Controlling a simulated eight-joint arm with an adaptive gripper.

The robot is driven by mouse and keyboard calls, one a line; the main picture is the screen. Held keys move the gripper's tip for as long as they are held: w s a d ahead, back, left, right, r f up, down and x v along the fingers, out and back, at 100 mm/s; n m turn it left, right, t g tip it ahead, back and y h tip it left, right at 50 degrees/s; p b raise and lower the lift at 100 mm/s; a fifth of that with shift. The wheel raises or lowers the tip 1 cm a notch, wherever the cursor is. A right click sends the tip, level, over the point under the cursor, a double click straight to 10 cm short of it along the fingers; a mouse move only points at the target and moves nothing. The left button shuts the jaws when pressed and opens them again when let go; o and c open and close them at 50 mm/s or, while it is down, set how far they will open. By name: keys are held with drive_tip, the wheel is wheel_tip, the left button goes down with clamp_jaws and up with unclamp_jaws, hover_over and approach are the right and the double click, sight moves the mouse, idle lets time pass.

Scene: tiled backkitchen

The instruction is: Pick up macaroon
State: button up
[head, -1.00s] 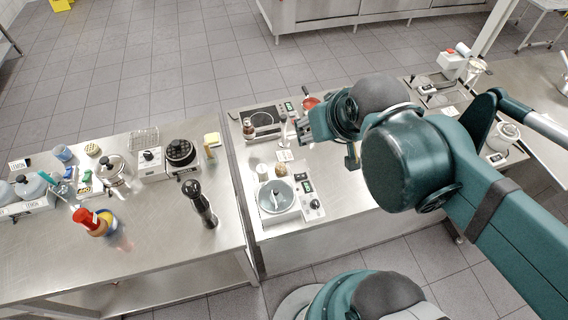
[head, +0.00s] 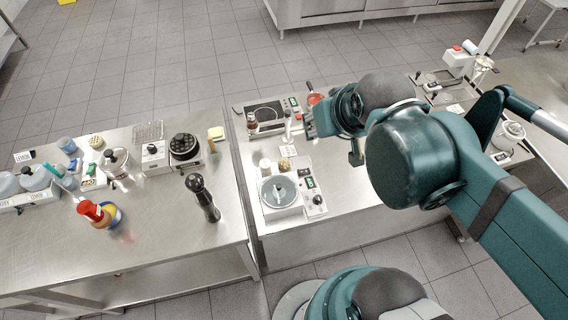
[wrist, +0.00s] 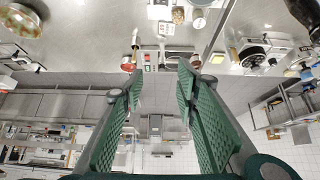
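I cannot pick out the macaroon for certain in either view. A small brown, rounded item (head: 285,164) sits beside a white cup-like item on the middle counter, but it is too small to name. My gripper (head: 306,124) is held above the middle counter, near the dark hob, partly hidden by my arm in the head view. In the wrist view my gripper (wrist: 156,82) shows two green ribbed fingers spread apart with nothing between them.
A black pepper mill (head: 202,198) and a red-topped bottle (head: 92,211) stand on the left table. A dark hob (head: 266,115) lies behind. The left table's front is mostly clear.

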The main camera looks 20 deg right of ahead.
drive_tip(key=shift+f, duration=0.1)
drive_tip(key=m+g+h+b, duration=0.45)
drive_tip(key=m+b, duration=0.35)
drive_tip(key=m, duration=0.9)
approach(283, 161)
drive_tip(key=d, duration=0.1)
drive_tip(key=shift+w+a+f+m+g, duration=0.15)
drive_tip(key=shift+w+f+g, duration=0.1)
drive_tip(key=shift+f, duration=0.25)
drive_tip(key=shift+w+a+f+m+g, duration=0.1)
drive_tip(key=shift+w+f+m+g, duration=0.1)
drive_tip(key=shift+f, duration=0.35)
drive_tip(key=shift+d, duration=0.1)
drive_tip(key=shift+x, duration=1.3)
drive_tip(key=shift+b+x, duration=0.65)
drive_tip(key=shift+x, duration=1.9)
